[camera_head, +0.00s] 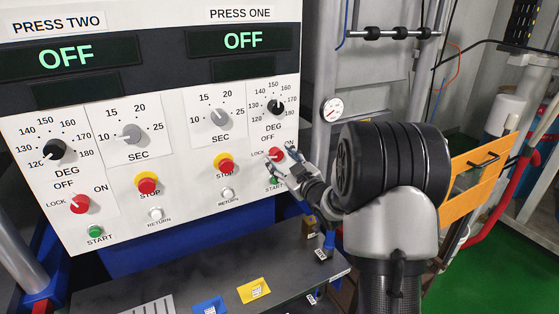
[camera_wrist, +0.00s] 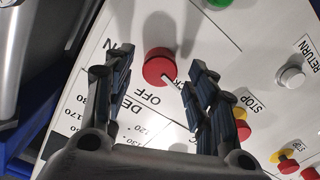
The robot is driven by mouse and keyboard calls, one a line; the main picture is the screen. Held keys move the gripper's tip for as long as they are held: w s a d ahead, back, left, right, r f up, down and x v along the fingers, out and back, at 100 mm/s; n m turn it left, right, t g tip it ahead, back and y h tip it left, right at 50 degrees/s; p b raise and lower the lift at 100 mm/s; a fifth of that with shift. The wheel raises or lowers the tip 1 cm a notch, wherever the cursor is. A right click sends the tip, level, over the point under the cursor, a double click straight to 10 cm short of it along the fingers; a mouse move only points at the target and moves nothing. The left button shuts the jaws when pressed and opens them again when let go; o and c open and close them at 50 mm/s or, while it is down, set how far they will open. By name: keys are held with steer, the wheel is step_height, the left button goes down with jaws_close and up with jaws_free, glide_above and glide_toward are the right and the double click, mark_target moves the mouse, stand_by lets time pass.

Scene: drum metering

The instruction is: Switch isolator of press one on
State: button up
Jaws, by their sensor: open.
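The press one isolator is a red round knob (camera_head: 276,154) at the lower right of the panel, with OFF, ON and LOCK labels around it. In the wrist view the red knob (camera_wrist: 157,66) lies between my two fingers. Its white mark points towards the side with the OFF and LOCK lettering; which of the two I cannot tell. My gripper (camera_head: 283,161) is open at the panel, and in the wrist view its fingers (camera_wrist: 162,76) stand apart on either side of the knob, with gaps. The press one display (camera_head: 242,40) reads OFF.
A green start button (camera_head: 274,181) sits just below the knob, partly behind my gripper. A red and yellow stop button (camera_head: 224,163) and a white return button (camera_head: 228,195) are to its left. Press two's red isolator (camera_head: 79,204) is far left. A dark shelf (camera_head: 180,290) lies below.

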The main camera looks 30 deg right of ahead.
steer(key=shift+w, duration=0.9)
steer(key=shift+c, duration=0.2)
steer(key=c, duration=1)
